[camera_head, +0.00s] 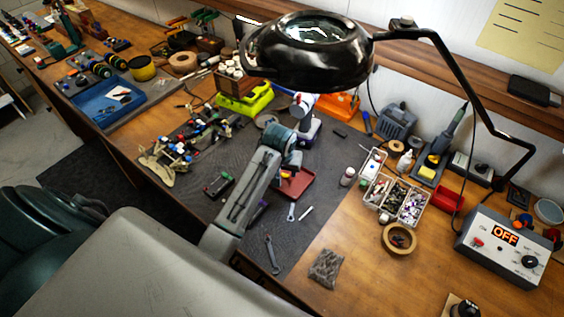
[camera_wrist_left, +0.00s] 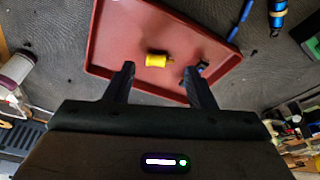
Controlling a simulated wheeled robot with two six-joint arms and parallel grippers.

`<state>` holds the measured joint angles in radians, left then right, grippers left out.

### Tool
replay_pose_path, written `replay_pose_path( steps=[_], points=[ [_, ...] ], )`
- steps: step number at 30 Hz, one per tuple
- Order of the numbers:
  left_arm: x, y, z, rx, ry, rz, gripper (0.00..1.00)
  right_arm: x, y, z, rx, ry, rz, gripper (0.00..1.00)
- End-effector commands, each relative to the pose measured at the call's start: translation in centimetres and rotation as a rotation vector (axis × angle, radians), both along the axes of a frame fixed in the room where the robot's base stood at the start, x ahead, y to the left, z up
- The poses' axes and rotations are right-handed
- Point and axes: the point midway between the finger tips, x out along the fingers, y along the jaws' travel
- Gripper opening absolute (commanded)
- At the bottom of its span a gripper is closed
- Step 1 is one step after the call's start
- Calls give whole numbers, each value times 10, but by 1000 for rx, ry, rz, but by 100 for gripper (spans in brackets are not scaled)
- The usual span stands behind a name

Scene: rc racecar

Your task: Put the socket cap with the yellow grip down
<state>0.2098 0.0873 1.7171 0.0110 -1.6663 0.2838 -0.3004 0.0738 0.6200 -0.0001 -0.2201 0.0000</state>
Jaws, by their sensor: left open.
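The socket cap with the yellow grip (camera_wrist_left: 156,60) lies on its side on the red tray (camera_wrist_left: 115,35) in the left wrist view. My left gripper (camera_wrist_left: 162,76) is open above the tray, its two fingers apart on either side of the cap and not closed on it. A small dark and blue piece (camera_wrist_left: 196,72) lies on the tray by the right finger, partly hidden by it. My right gripper is not in view.
A wrench (camera_head: 271,255) and a small spanner (camera_head: 291,212) lie on the grey mat near the tray. A white parts organiser (camera_head: 395,199) stands to the right. The black magnifier lamp (camera_head: 312,70) overhangs the back of the mat.

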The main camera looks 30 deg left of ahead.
Motion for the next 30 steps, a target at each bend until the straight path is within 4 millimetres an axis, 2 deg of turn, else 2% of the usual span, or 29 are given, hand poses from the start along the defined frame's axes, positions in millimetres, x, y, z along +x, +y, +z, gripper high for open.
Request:
replay_pose_path(
  steps=[1,6,12,18,30],
  points=[
    [-1,-1,8,0,-7,-1,50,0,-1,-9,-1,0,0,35],
    [-12,-4,44,0,-7,-1,50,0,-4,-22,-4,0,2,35],
    [-20,-6,79,0,-4,0,50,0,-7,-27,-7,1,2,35],
    [-24,-7,91,0,-1,0,50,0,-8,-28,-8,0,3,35],
    [-24,-7,91,0,0,0,50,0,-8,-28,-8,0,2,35]
  ],
)
